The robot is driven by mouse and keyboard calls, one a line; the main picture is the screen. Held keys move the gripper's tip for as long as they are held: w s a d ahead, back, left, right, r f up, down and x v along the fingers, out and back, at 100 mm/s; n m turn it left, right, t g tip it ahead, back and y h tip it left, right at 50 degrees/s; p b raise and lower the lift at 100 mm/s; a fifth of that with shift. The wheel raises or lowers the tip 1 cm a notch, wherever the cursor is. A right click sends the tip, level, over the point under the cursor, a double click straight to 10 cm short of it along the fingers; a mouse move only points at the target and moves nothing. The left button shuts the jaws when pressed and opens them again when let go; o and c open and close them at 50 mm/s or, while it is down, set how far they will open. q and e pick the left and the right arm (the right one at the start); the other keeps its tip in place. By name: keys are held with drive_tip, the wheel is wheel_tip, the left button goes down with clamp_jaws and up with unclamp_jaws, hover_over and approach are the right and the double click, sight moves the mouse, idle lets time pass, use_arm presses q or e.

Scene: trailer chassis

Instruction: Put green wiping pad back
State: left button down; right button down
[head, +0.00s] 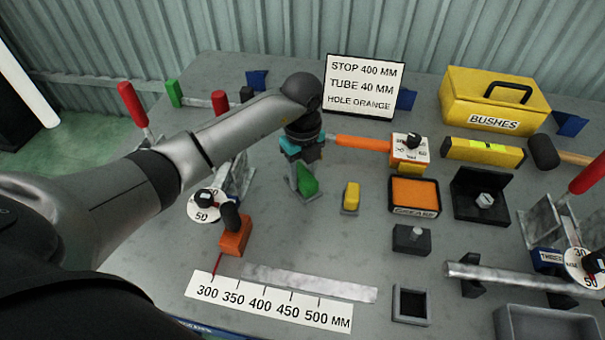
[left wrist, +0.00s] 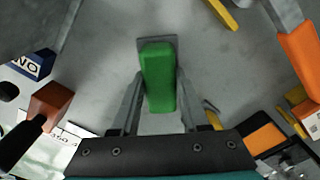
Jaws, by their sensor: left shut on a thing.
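The green wiping pad (head: 307,181) is a small rounded green block. My left gripper (head: 301,190) points down and is shut on it. In the left wrist view the green pad (left wrist: 158,76) lies between the two fingers of my left gripper (left wrist: 158,95). A small grey plate (left wrist: 169,42) shows at the pad's far end, low at the table; I cannot tell whether the pad touches it. A yellow pad (head: 351,194) stands on a similar plate just to the right. My right gripper is not in view.
An orange block with a black knob (head: 235,236) and a dial (head: 207,206) stand to the left. An orange-filled grease tray (head: 414,194) and an orange-handled tool (head: 362,142) lie to the right. A scale strip (head: 268,301) lies at the front. A sign (head: 363,87) stands behind.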

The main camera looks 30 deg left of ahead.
sight(302, 173)
use_arm(q)
drive_tip(key=shift+f, duration=0.1)
drive_tip(key=shift+c, duration=2)
unclamp_jaws()
wheel_tip(302, 173, up, 12)
drive_tip(key=p, duration=0.2)
